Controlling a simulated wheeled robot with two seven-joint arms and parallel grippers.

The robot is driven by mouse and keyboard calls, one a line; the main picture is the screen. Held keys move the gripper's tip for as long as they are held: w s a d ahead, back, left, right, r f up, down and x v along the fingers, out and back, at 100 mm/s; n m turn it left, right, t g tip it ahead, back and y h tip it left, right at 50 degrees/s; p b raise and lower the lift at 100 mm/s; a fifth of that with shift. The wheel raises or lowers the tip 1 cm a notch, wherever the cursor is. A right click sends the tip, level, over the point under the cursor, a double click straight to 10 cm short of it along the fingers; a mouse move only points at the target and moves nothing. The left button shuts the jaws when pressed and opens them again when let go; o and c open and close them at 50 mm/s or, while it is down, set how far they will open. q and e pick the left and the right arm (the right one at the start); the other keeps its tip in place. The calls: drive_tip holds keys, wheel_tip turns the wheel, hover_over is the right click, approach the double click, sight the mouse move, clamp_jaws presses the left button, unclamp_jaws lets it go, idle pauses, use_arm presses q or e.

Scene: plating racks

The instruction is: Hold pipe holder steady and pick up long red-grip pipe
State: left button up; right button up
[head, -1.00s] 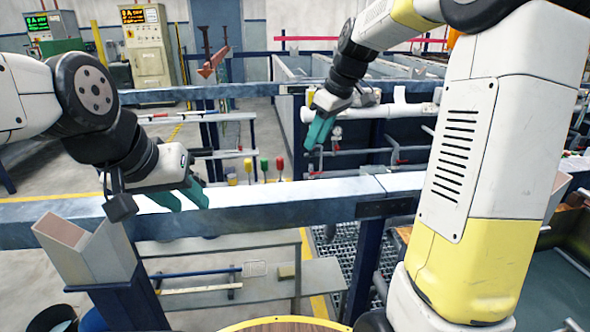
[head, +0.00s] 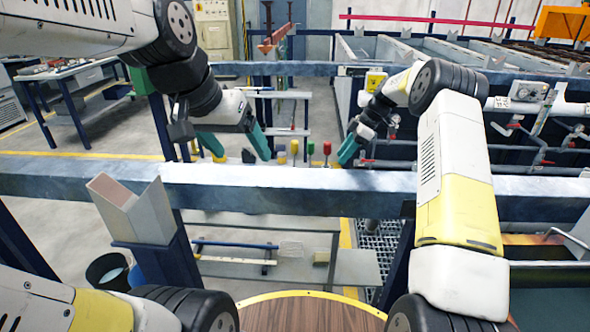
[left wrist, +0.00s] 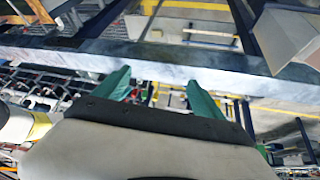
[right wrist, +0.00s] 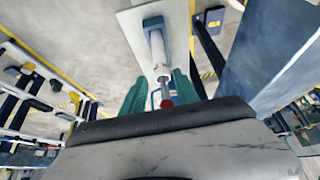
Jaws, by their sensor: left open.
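Several upright coloured grips stand beyond the near beam in the head view, with a red grip (head: 327,147) at the right end, beside a green one (head: 311,147). I cannot make out a separate pipe holder. My left gripper (head: 238,146) is open and empty, left of the grips; its fingers are spread over the beam in the left wrist view (left wrist: 160,82). My right gripper (head: 350,150) is just right of the red grip. In the right wrist view its fingers (right wrist: 162,76) are apart, with a red-ended rod (right wrist: 166,102) and a white cylinder (right wrist: 157,52) seen between them; contact is unclear.
A long grey beam (head: 290,178) crosses in front of me. A beige bracket (head: 140,210) stands on the left. Tanks with pipes and red-handled valves (head: 515,123) lie on the right. A low shelf (head: 225,267) is below the beam.

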use_arm(q)
drive_tip(key=w+f+m+g+h, duration=0.1)
drive_tip(key=w+f+m, duration=0.3)
drive_tip(key=w, duration=0.9)
drive_tip(key=w+f+m+g, duration=0.2)
drive_tip(key=w+f+m, duration=0.25)
drive_tip(key=w, duration=0.75)
drive_tip(key=w+d+f+m, duration=0.1)
drive_tip(key=w+f, duration=0.3)
drive_tip(key=f, duration=0.7)
drive_tip(key=w+d+f+m+g, duration=0.1)
drive_tip(key=w+d+f+m, duration=0.1)
drive_tip(key=f, duration=0.9)
drive_tip(key=w+d+f+m+g+h, duration=0.1)
drive_tip(key=w+f+m, duration=0.3)
drive_tip(key=f, duration=0.8)
drive_tip(key=shift+w+d+f, duration=0.1)
drive_tip(key=shift+w+d, duration=0.1)
drive_tip(key=shift+w, duration=0.45)
drive_tip(key=shift+w+d, duration=0.15)
drive_tip(key=shift+w, duration=0.45)
